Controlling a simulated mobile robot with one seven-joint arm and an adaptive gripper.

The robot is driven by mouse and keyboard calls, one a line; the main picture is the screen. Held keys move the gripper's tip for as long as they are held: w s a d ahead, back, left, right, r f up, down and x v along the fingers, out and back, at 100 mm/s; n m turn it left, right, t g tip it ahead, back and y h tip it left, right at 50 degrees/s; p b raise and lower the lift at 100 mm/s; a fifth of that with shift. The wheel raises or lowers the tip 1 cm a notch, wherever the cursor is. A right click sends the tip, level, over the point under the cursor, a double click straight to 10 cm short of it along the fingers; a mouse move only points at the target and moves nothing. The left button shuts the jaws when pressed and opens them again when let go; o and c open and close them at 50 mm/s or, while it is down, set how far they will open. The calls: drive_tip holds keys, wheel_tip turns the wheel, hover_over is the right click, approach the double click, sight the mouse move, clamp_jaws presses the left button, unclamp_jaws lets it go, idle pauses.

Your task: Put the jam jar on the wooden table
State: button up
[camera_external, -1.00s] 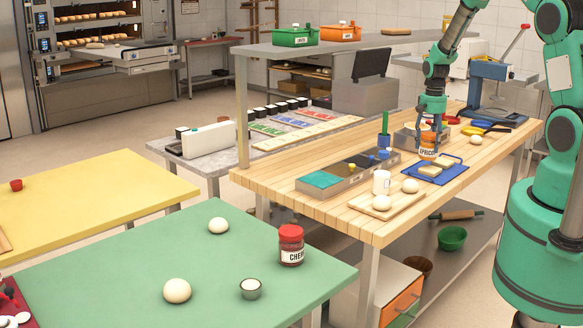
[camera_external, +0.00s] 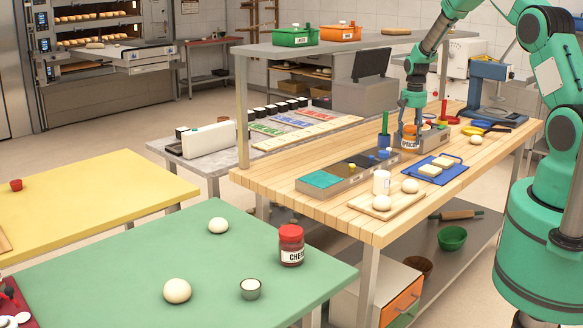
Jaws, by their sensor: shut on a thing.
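My gripper (camera_external: 410,127) points down over the wooden table (camera_external: 335,202) and is shut on a jam jar (camera_external: 409,142) with an orange and white label. The label's lettering is partly readable and looks like apricot. The jar is upright, just in front of a grey container near the table's middle. I cannot tell whether its base touches the table. A second jar (camera_external: 291,246) with a red lid and a dark red body, its label starting "CHE", stands on the green table (camera_external: 120,262).
A white mug (camera_external: 381,182) and dough balls on a board (camera_external: 390,200) stand nearer. A raised shelf (camera_external: 340,48) runs behind.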

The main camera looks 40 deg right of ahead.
sight(406, 141)
drive_tip(key=shift+w+d+f, duration=0.1)
drive_tip(key=shift+w+d, duration=0.3)
drive_tip(key=shift+w, duration=0.3)
drive_tip(key=shift+w+d, duration=0.35)
drive_tip(key=shift+w, duration=0.3)
drive_tip(key=shift+f, duration=1.75)
drive_tip(key=shift+f, duration=0.15)
drive_tip(key=o, duration=1.6)
drive_tip(key=shift+c, duration=0.2)
wheel_tip(406, 141, up, 12)
drive_tip(key=shift+r, duration=0.1)
